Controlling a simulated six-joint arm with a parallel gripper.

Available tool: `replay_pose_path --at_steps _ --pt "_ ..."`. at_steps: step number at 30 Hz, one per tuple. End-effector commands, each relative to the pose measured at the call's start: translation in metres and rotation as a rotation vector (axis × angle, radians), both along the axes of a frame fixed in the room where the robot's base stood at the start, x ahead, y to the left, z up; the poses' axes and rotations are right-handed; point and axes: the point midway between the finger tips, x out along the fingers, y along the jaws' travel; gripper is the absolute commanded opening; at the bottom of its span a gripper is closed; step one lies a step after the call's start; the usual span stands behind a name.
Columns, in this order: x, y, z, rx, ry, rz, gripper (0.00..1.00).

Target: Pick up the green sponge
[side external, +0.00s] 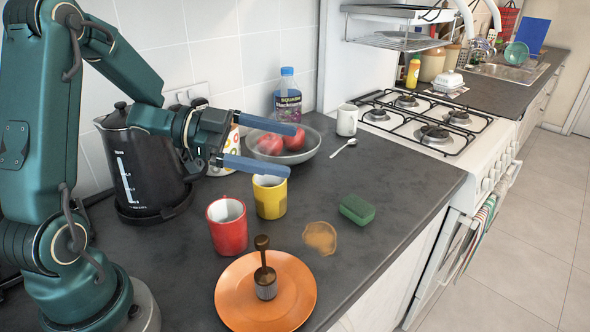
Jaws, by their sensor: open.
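The green sponge (357,209) lies flat on the dark counter (400,180), near its front edge, just right of a tan spill (320,237). My gripper (292,152) is open, with its two blue-grey fingers apart and pointing right. It is held above the counter, over the yellow mug and in front of the fruit bowl. It is up and to the left of the sponge and apart from it. The sponge is in full view.
A yellow mug (270,197) and a red mug (227,225) stand left of the sponge. An orange plate (235,300) holds a dark-handled tool (265,272).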

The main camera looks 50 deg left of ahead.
Motion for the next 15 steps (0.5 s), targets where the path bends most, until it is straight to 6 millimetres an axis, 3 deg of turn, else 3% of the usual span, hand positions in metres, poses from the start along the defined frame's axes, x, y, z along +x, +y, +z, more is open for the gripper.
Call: replay_pose_path --at_steps 5,9,15 --pt "0.078 0.037 0.004 0.168 -0.077 0.255 1.00" --pt "0.135 0.071 0.022 0.258 -0.107 0.511 1.00" --pt "0.182 0.099 0.048 0.270 -0.043 0.839 1.00"
